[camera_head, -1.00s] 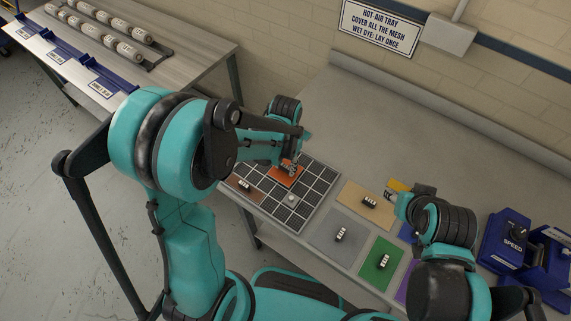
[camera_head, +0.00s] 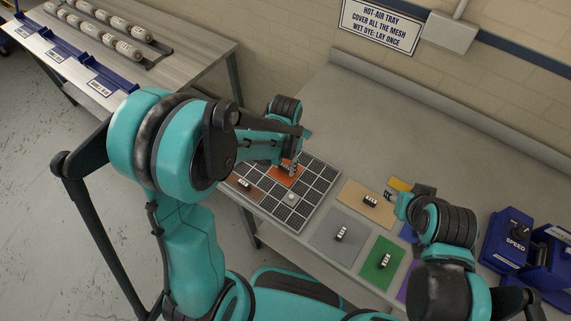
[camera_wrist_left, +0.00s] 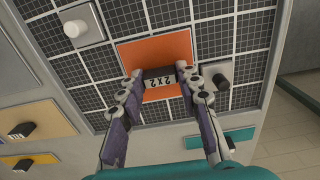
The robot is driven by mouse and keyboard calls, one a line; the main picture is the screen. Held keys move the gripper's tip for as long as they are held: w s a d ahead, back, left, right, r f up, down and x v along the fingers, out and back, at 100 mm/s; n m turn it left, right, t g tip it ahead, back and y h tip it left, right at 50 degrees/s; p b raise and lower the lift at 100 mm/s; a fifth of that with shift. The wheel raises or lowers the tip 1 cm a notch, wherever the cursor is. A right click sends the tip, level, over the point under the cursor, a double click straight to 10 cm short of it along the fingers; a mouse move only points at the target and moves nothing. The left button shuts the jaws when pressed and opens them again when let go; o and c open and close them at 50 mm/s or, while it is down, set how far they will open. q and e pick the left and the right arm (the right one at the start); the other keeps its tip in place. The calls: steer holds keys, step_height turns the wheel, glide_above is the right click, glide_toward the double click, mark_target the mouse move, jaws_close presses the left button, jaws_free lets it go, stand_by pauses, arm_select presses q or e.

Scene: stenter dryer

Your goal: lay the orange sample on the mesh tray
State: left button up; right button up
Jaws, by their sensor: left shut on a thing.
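The orange sample (camera_head: 287,177) is a flat square with a dark block on it. In the left wrist view the orange sample (camera_wrist_left: 155,52) lies flat over the mesh tray (camera_wrist_left: 245,35), and its block reads "2 x 2". I cannot tell whether it touches the mesh. The black gridded mesh tray (camera_head: 318,183) is on the bench. My left gripper (camera_wrist_left: 160,80) is shut on the block; its tips (camera_head: 291,168) are partly hidden in the head view. My right gripper (camera_head: 403,203) is near the yellow piece; its fingers are unclear.
A brown sample (camera_head: 246,189) and a grey square with a white knob (camera_head: 291,198) sit on the tray. Tan (camera_head: 358,208), grey (camera_head: 332,240) and green (camera_head: 378,268) samples lie to its right. A blue SPEED unit (camera_head: 510,240) stands at far right.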

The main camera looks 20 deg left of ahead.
arm_select(q)
steer(key=o, duration=1.2)
step_height(320, 180, up, 12)
steer(key=shift+r, duration=0.1)
steer(key=shift+s, duration=0.1)
steer(key=s+a+n+t+b, duration=0.1)
steer(key=s+t, duration=0.1)
steer(key=s, duration=0.1)
steer(key=s+a+f+n+t+b, duration=0.1)
steer(key=s+a+t+b, duration=0.1)
steer(key=s, duration=0.1)
steer(key=s+a+f+n+t+b, duration=0.1)
steer(key=s+n+t+b, duration=0.1)
steer(key=s+t, duration=0.1)
steer(key=shift+s+a+f, duration=0.15)
steer(key=shift+s+a, duration=0.2)
steer(key=shift+s, duration=0.2)
